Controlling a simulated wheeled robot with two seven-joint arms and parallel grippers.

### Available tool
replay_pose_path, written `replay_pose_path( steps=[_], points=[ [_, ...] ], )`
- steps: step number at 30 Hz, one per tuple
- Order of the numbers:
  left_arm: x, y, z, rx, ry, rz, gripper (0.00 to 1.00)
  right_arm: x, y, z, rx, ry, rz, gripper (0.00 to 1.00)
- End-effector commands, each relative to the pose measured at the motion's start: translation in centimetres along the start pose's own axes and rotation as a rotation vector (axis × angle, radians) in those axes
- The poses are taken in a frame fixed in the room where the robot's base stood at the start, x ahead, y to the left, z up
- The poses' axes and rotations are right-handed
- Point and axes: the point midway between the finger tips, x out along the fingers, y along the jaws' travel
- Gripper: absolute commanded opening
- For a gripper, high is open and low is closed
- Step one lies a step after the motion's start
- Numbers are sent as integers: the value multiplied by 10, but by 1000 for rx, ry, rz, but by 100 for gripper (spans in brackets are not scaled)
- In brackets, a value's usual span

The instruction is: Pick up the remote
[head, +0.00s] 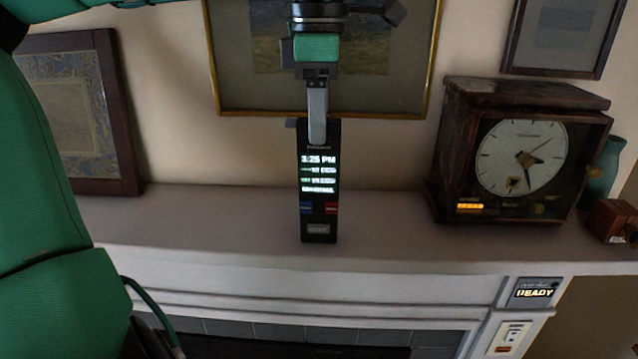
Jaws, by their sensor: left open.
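The remote (319,190) is a tall black device with a lit screen reading 3:25 PM, a blue and a red button and a grey label below. It is upright over the front part of the white mantel shelf (225,215); I cannot tell whether its base touches the shelf. My left gripper (317,128) comes down from above, open, with a grey finger overlapping the remote's top edge. The other finger is mostly hidden, and contact with the remote is unclear. My right gripper is not in view.
A dark wooden clock (520,158) stands on the shelf at right, with a teal vase (600,172) and a small brown box (611,220) beyond it. A framed picture (118,120) leans at left. A gold-framed picture (228,70) hangs behind my gripper. The shelf is clear on both sides of the remote.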

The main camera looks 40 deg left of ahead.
Motion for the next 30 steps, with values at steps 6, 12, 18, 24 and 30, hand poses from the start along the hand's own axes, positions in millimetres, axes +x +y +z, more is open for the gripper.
replay_pose_path(
  steps=[6,12,18,24,30],
  points=[
    [14,0,0,1,0,-1,49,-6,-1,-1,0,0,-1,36],
    [15,0,0,0,0,-1,47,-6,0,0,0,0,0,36],
    [15,0,0,0,0,-1,8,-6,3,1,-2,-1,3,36],
    [14,0,0,0,0,0,0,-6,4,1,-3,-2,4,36],
    [13,0,0,0,0,0,0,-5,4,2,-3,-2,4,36]
  ],
)
